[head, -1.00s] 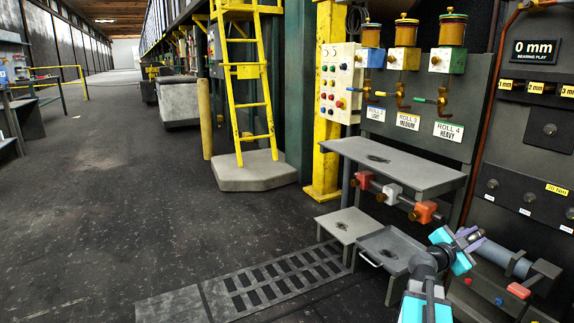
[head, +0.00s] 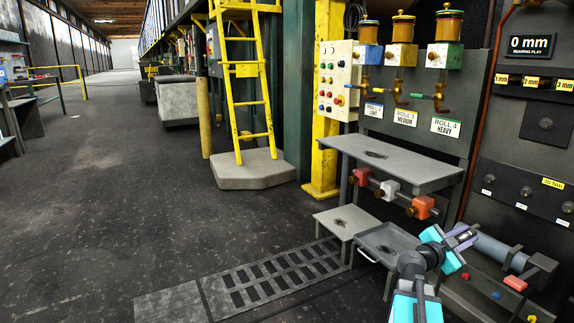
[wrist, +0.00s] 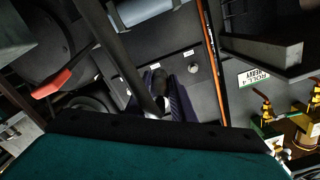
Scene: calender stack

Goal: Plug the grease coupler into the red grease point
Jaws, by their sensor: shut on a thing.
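My gripper (head: 464,238) is low at the right in the head view, with purple fingers, in front of the dark machine panel. In the wrist view its purple fingers (wrist: 168,100) are closed around a dark cylindrical piece with a bright metal end, the grease coupler (wrist: 157,84). A dark hose or bar crosses the view close to it. Under the grey shelf, a red block (head: 362,176), a white block (head: 388,190) and an orange-red block (head: 424,207) sit in a row on a pipe. Which one is the red grease point I cannot tell for certain. The gripper is apart from these blocks, to their lower right.
The grey shelf (head: 395,163) juts out above the blocks. A low tray with a handle (head: 385,245) stands below. A grey cylinder (head: 500,250) with a red piece (head: 515,283) lies right of my gripper. Open floor (head: 120,200) extends left.

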